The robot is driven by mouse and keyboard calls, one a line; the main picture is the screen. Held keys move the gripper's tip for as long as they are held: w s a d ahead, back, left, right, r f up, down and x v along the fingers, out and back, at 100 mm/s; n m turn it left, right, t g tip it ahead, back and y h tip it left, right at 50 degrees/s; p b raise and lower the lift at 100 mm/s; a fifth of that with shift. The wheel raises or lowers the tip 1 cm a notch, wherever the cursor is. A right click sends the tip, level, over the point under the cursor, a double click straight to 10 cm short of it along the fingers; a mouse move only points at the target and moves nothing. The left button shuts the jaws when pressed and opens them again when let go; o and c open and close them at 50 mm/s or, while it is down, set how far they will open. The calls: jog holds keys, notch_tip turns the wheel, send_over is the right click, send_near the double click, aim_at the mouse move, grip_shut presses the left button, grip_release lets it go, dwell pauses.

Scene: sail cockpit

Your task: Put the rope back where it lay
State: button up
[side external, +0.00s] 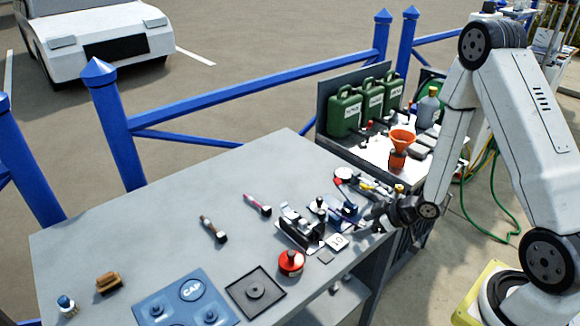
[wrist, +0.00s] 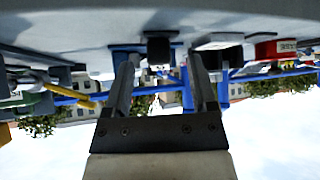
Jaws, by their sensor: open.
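My gripper (side external: 366,224) is low over the right end of the grey table (side external: 170,225), beside a cluster of small gear. In the wrist view, which looks upside down, its two dark fingers (wrist: 162,70) stand apart with nothing held between them. A black block (wrist: 158,47) and a blue part (wrist: 128,50) show beyond the fingertips. A dark and metal fitting (side external: 298,226) and a blue fitting (side external: 346,211) stand left of my gripper in the side view. I cannot make out a rope for certain in either view; the crowded gear near my gripper may hide it.
A red round can (side external: 291,263), a white numbered tag (side external: 337,242) and a dark square plate (side external: 240,290) lie near the front edge. A blue marked panel (side external: 160,296) is at front left. Green canisters (side external: 345,112) and an orange funnel (side external: 402,139) stand behind. The table's back left is clear.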

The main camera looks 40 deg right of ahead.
jog(key=shift+x, duration=0.85)
grip_shut()
